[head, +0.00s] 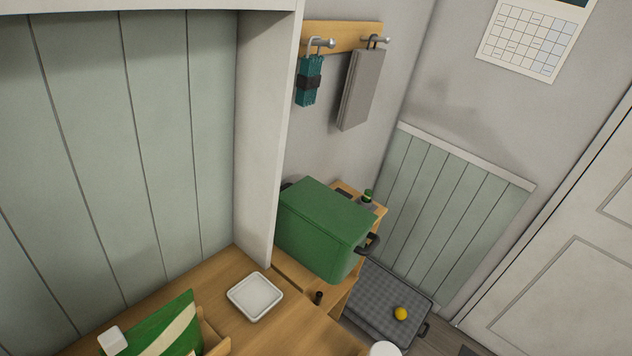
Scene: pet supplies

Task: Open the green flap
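A green panel with a cream diagonal stripe (185,318) stands tilted at the lower left on the wooden counter, partly cut off by the picture's bottom edge. A wooden piece (215,338) shows beside it. A green box with black handles (325,228) sits on a wooden cabinet in the middle, and its top looks closed. I cannot tell which of these green things bears the flap. My gripper is not in view.
A white square tray (255,296) lies on the counter (235,265), with a white block (112,341) at the lower left. A white upright partition (265,130) stands left of the green box.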

